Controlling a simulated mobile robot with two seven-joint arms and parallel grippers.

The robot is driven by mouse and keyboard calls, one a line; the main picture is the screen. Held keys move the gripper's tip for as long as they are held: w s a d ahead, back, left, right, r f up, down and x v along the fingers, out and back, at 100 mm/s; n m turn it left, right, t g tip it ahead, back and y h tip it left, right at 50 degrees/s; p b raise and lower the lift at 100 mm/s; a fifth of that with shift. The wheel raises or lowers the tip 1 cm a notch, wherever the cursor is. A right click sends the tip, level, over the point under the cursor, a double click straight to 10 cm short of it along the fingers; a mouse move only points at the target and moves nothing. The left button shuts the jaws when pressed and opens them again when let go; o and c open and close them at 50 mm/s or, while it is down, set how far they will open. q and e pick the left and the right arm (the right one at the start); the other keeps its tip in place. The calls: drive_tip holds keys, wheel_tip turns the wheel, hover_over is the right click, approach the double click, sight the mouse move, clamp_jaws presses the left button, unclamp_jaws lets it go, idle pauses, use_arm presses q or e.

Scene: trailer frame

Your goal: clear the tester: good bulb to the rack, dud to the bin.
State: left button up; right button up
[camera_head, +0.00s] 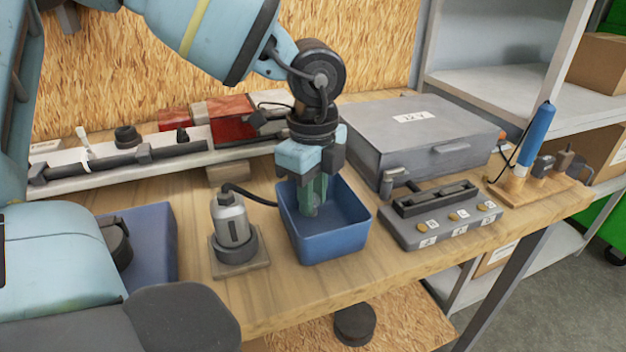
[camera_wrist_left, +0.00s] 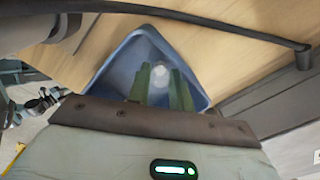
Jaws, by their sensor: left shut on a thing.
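My left gripper (camera_head: 314,205) points down into an open blue bin (camera_head: 333,246), its green fingers below the rim. In the left wrist view, a small pale bulb (camera_wrist_left: 160,76) shows between the fingers (camera_wrist_left: 161,92), with the bin (camera_wrist_left: 118,70) around it. The gripper is shut on the bulb; whether the bulb touches the bin floor cannot be told. A grey panel (camera_head: 440,233) with a dark slotted top and labelled buttons, perhaps the tester, stands right of the bin. I cannot pick out the rack for certain. My right gripper is not in view.
A grey metal cylinder on a square base (camera_head: 241,262) stands close left of the bin, with a black cable. A large grey case (camera_head: 415,130) is behind. A wooden block with a blue-handled tool (camera_head: 537,135) is at right. Another blue box (camera_head: 155,240) is at left.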

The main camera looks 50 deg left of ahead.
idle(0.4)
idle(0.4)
use_arm(q)
drive_tip(key=o, duration=0.8)
drive_tip(key=o, duration=0.4)
